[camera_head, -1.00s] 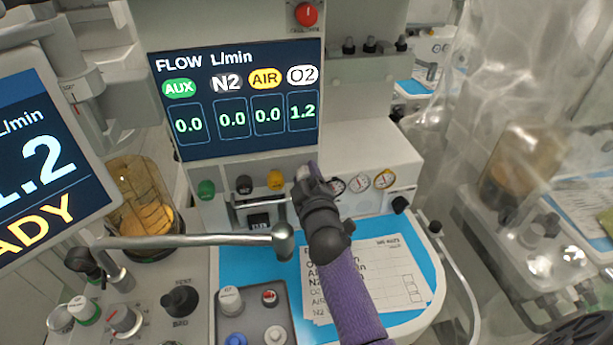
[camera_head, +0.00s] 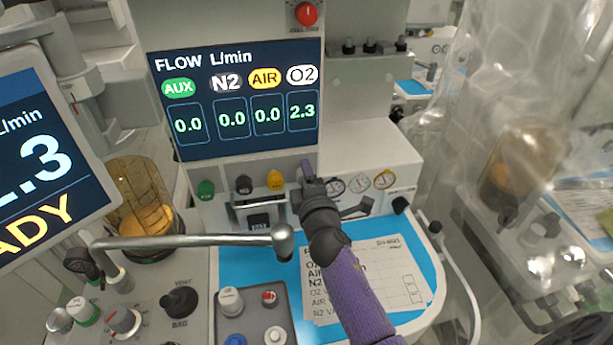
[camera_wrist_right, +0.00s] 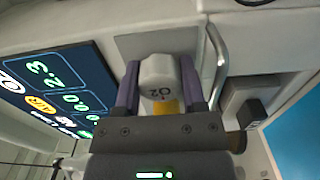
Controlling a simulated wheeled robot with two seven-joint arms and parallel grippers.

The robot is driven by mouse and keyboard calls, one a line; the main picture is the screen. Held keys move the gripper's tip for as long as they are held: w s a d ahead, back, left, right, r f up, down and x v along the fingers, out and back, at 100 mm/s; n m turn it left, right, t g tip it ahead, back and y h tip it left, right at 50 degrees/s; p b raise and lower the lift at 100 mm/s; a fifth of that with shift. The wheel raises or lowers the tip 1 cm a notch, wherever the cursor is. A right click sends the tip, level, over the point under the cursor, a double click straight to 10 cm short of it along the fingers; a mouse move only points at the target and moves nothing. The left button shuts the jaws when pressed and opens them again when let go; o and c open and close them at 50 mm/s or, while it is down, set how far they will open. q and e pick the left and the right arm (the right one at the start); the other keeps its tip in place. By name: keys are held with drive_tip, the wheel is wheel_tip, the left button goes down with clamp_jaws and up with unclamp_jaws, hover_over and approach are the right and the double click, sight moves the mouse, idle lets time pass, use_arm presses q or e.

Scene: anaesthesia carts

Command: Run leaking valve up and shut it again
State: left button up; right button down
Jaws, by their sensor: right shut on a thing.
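In the right wrist view a white knob marked O2 (camera_wrist_right: 160,78) sits between the two purple fingers of my right gripper (camera_wrist_right: 168,85), which is shut on it. In the head view my right gripper (camera_head: 308,178) reaches the knob row below the flow display and hides the O2 knob. The flow display (camera_head: 236,98) reads AUX 0.0, N2 0.0, AIR 0.0 and O2 2.3. A green knob (camera_head: 205,189), a black knob (camera_head: 243,184) and a yellow knob (camera_head: 275,180) stand left of my gripper. My left gripper is not in view.
A metal arm with a rounded end (camera_head: 190,241) crosses in front of the panel. Printed sheets (camera_head: 375,270) lie on the blue mat (camera_head: 428,262). A large screen (camera_head: 45,150) stands at the left. Three gauges (camera_head: 360,183) sit right of my gripper.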

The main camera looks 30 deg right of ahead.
idle(0.5)
drive_tip(key=c, duration=0.6)
unclamp_jaws()
drive_tip(key=shift+o, duration=0.8)
